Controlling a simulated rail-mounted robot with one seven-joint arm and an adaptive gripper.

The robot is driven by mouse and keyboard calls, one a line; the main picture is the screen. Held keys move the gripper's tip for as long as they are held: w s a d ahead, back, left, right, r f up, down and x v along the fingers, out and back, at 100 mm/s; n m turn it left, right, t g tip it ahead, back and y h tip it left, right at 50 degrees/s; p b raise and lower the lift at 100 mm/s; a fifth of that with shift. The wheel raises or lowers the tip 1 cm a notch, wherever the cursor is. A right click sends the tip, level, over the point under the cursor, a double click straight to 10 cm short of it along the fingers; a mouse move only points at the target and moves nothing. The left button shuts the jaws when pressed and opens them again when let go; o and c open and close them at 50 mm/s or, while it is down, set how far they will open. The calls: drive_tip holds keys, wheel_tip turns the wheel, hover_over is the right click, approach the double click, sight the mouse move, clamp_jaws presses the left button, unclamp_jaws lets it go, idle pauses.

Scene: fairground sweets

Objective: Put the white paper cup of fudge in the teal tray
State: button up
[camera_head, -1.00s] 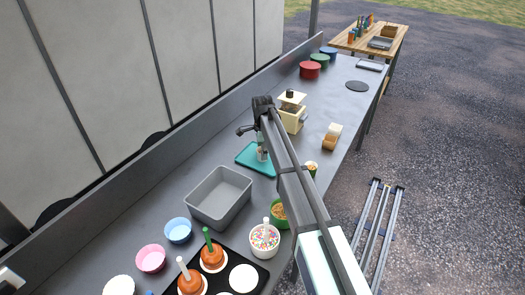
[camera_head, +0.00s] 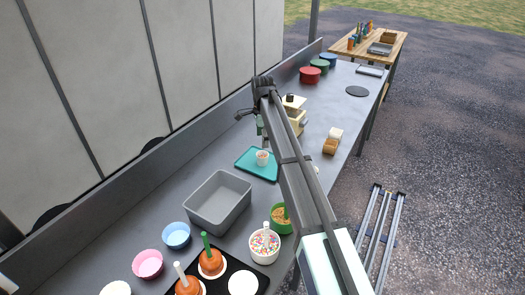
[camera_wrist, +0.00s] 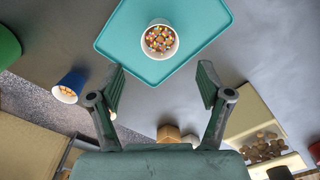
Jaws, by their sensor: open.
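The white paper cup (camera_head: 262,158) stands upright on the teal tray (camera_head: 247,163), toward its right side in the head view. In the wrist view the cup (camera_wrist: 174,45) shows its white rim and small multicoloured pieces inside. The teal tray (camera_wrist: 125,40) lies flat around it, partly cut off by the top edge. My gripper (camera_wrist: 160,72) is open, with its two fingers well apart and nothing between them. It hangs above the counter, clear of the cup. In the head view my gripper (camera_head: 262,128) is partly hidden by the arm.
A grey bin (camera_head: 218,202) stands in front of the tray. A cream box (camera_head: 297,111) stands behind it. Bowls, a sprinkle tub (camera_head: 264,246) and caramel apples (camera_head: 211,262) fill the near end.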

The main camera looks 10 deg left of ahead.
drive_tip(key=shift+r, duration=1.75)
